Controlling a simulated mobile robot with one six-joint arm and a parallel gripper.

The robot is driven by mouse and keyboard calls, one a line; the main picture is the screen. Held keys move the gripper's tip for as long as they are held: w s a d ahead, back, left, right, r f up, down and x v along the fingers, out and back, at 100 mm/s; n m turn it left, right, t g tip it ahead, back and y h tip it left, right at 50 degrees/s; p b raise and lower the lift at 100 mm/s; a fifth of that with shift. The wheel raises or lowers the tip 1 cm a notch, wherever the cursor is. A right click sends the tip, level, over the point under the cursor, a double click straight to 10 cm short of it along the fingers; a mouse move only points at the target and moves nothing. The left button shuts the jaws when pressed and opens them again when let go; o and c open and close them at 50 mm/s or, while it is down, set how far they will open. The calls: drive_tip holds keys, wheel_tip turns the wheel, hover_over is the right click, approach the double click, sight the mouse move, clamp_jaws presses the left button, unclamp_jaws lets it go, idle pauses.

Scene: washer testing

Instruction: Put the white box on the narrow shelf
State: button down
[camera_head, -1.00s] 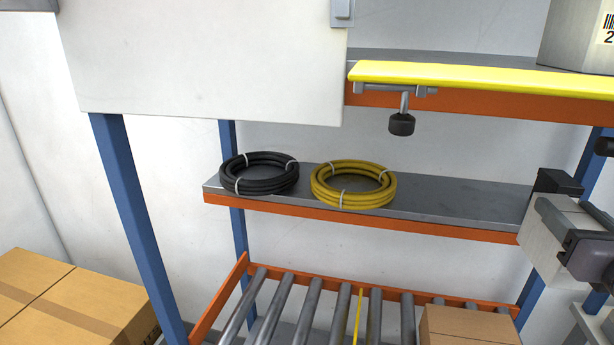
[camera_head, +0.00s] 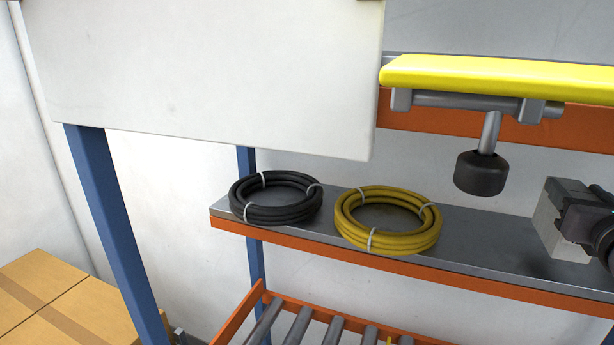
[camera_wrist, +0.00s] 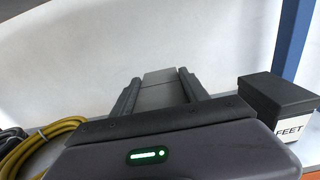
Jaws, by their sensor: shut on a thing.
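The white box (camera_head: 549,230) shows at the right of the head view, held between the dark fingers of my gripper (camera_head: 568,206). In the wrist view my gripper (camera_wrist: 160,88) is shut on the box, whose greyish top (camera_wrist: 160,95) shows between the two fingers. The narrow shelf (camera_head: 480,245) is a grey board with an orange front edge. The box is over its right part, to the right of the yellow hose coil. A dark shadow lies on the board beneath the box. I cannot tell whether the box touches the board.
A yellow hose coil (camera_head: 388,220) and a black hose coil (camera_head: 275,199) lie on the shelf's left part. A black box labelled FEET (camera_wrist: 276,98) stands right in the wrist view. Rollers (camera_head: 300,325) are below.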

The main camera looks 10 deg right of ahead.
sight(545, 214)
drive_tip(key=shift+w, duration=1)
drive_tip(key=f+b, duration=0.1)
drive_tip(key=w+f, duration=0.1)
drive_tip(key=f+b, duration=0.1)
drive_tip(key=f, duration=0.1)
drive_tip(key=shift+w+d+b, duration=0.1)
drive_tip(key=shift+w+b, duration=0.15)
drive_tip(key=shift+b, duration=0.1)
drive_tip(key=shift+s+r, duration=0.1)
drive_tip(key=shift+r, duration=0.1)
drive_tip(key=shift+f, duration=0.15)
drive_tip(key=c, duration=0.6)
unclamp_jaws()
